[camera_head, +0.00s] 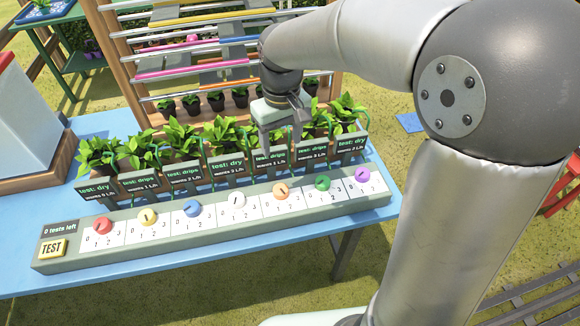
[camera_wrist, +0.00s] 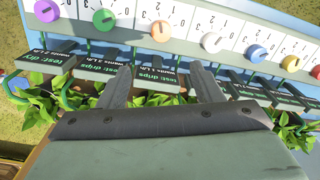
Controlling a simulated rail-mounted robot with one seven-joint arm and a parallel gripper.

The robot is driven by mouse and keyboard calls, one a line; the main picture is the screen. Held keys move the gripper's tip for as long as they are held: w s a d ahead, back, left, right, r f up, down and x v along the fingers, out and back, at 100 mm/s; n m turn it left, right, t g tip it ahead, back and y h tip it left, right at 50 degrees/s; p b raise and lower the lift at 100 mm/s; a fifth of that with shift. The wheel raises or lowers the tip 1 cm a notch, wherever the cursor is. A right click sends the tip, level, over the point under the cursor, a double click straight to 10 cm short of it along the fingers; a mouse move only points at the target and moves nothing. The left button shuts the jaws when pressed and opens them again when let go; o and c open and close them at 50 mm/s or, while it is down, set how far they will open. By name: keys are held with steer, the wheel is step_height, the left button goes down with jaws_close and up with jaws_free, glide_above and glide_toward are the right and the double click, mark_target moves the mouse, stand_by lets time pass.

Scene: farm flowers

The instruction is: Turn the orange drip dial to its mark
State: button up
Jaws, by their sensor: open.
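The orange drip dial (camera_head: 281,190) sits on a white 0-to-3 scale, third from the right in the dial row. It also shows in the wrist view (camera_wrist: 161,31), upside down, just beyond my fingertips. Its dark pointer line is too small to read surely against the numbers. A dark sign (camera_wrist: 165,78) behind it says "test: drips" and seems to read 1 L/h. My gripper (camera_head: 274,138) points down over the signs, behind the orange dial and apart from it. In the wrist view my gripper (camera_wrist: 157,72) has its two fingers apart with no dial between them.
Red (camera_head: 103,225), white (camera_head: 236,199), green (camera_head: 322,183) and other dials share the grey panel (camera_head: 150,254). Its left end has a yellow TEST button (camera_head: 51,248) and "0 tests left". Potted plants (camera_head: 180,138) and a barred rack (camera_head: 180,50) stand behind.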

mark_target(280, 188)
steer(key=f, duration=1.6)
steer(key=shift+s+a+f, duration=0.15)
steer(key=shift+a+f, duration=0.15)
steer(key=shift+f, duration=0.1)
steer(key=c, duration=1)
steer(key=shift+n, duration=0.3)
steer(key=n, duration=0.3)
steer(key=shift+r+n+p, duration=0.1)
steer(key=shift+n+p, duration=0.2)
steer(key=shift+p, duration=0.1)
steer(key=shift+n+p, duration=0.5)
steer(key=shift+n, duration=1.3)
